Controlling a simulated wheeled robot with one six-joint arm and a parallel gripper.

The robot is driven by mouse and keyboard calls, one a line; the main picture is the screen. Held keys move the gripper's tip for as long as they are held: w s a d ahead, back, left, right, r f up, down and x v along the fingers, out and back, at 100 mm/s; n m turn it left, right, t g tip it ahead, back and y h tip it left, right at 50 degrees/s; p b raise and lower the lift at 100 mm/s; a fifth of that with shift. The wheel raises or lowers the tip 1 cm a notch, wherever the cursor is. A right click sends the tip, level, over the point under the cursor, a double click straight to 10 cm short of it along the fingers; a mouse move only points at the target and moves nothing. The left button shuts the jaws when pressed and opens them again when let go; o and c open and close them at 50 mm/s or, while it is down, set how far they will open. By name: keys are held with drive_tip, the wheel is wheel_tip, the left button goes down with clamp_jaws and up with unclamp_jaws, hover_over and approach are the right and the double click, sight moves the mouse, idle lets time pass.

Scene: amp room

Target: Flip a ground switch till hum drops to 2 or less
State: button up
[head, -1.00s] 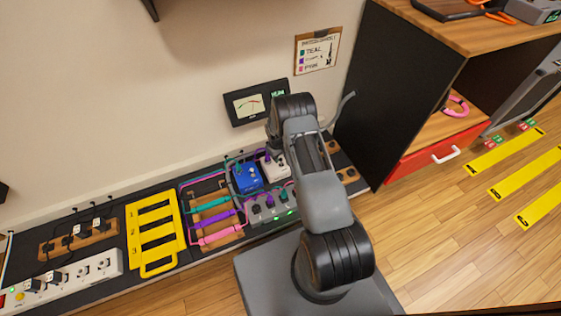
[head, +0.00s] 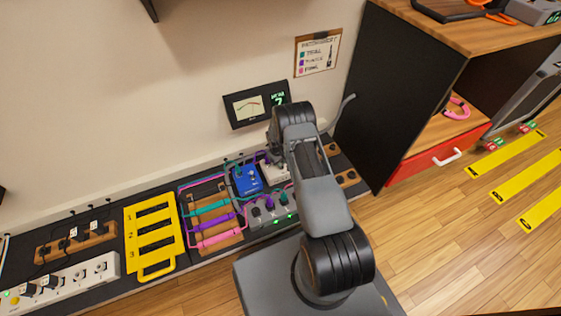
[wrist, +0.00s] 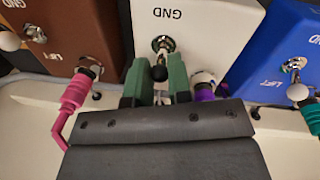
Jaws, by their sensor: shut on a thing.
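In the wrist view my gripper (wrist: 157,80) has its green fingers closed around the small metal toggle switch (wrist: 161,46) of the white box (wrist: 205,30). The switch's dark tip sits between the fingers; GND is printed upside down beyond it. The white box also shows in the head view (head: 279,173), where my arm hides the gripper. A brown box (wrist: 75,20) and a blue box (wrist: 270,60) stand on either side, each with GND and LIFT labels and a toggle. The wall meter (head: 257,104) has a dial and green digits, apparently 2 or 7.
Pink (wrist: 75,95) and purple (wrist: 203,85) plugs sit close beside the fingers. A cable rack (head: 212,215), a yellow slotted frame (head: 153,237) and a power strip (head: 65,278) lie to the left. A black-sided cabinet (head: 395,100) stands close on the right.

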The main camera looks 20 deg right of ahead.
clamp_jaws()
drive_tip(key=shift+s+r+t+p, duration=0.15)
drive_tip(key=shift+s+t+p, duration=0.05)
drive_tip(key=shift+t+p, duration=0.25)
drive_tip(key=shift+s+d+f+t+b, duration=0.1)
drive_tip(key=shift+f+t+b, duration=0.3)
drive_tip(key=shift+t+b, duration=0.6)
drive_tip(key=shift+s+r+b, duration=0.15)
drive_tip(key=shift+r+b, duration=0.15)
drive_tip(key=shift+b, duration=0.45)
drive_tip(key=o, duration=0.6)
unclamp_jaws()
